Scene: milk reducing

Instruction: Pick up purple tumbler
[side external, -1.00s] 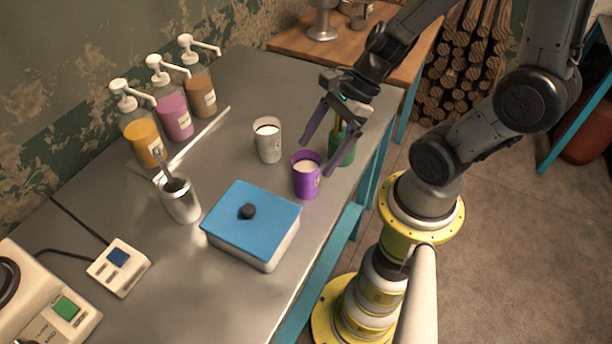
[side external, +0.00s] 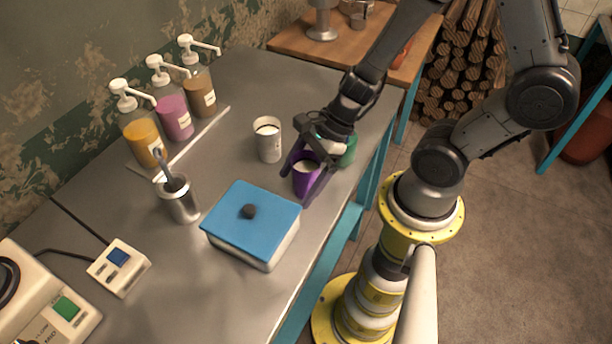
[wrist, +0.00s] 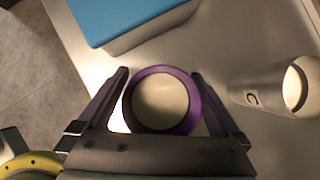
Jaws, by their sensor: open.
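The purple tumbler (side external: 305,183) stands upright on the metal table, with pale, milky contents inside. It also shows in the wrist view (wrist: 163,72), where I look down at its purple rim. My gripper (side external: 298,183) is around it, with one finger on each side. In the wrist view my gripper (wrist: 160,78) is open, its dark fingers on the left and right of the rim. The left finger is close to the rim; I cannot tell whether either finger touches it.
A white cup (side external: 268,142) of milk stands left of and behind the tumbler. A blue-lidded box (side external: 251,222) is in front. A green cup (side external: 345,152) stands behind my gripper. Several pump bottles (side external: 172,118) and a metal cup (side external: 180,203) are farther left.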

